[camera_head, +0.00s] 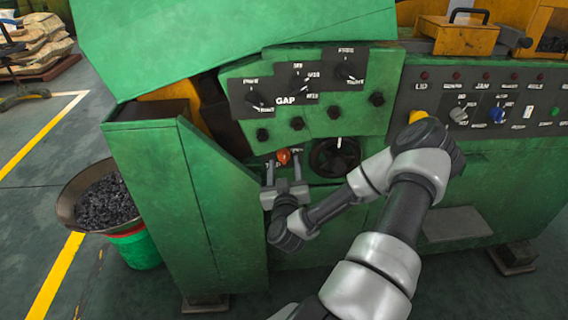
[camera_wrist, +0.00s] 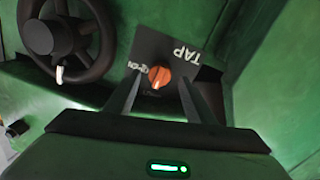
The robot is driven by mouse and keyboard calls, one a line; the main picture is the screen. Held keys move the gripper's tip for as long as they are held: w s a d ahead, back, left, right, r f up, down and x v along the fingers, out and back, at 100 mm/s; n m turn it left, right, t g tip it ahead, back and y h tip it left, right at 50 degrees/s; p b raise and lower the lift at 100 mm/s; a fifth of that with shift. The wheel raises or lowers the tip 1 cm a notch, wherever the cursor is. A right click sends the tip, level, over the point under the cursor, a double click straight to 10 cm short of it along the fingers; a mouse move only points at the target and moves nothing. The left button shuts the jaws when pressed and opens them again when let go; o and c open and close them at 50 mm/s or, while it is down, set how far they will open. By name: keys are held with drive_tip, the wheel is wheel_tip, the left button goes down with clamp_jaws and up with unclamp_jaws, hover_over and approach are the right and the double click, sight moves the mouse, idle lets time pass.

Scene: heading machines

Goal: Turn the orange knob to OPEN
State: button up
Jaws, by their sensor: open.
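The orange knob (camera_head: 284,156) sits on a dark plate low on the green machine's front. In the wrist view the orange knob (camera_wrist: 160,76) is between my fingers. The plate (camera_wrist: 190,65) reads TAP, with OPEN at the knob's left in that picture. A smaller label under the knob is too blurred to read. A pale mark on the knob faces down, towards that label. My gripper (camera_head: 284,168) is open, one finger on each side of the knob. In the wrist view my gripper (camera_wrist: 160,86) shows no clear finger contact with the knob.
A black handwheel (camera_head: 335,156) is just right of the knob; it also shows in the wrist view (camera_wrist: 92,65). Black GAP knobs (camera_head: 298,123) sit above. A control panel (camera_head: 490,100) is at right.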

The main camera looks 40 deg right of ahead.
drive_tip(key=shift+x, duration=1.15)
drive_tip(key=c, duration=1.1)
drive_tip(key=shift+o, duration=0.2)
drive_tip(key=shift+a, duration=0.1)
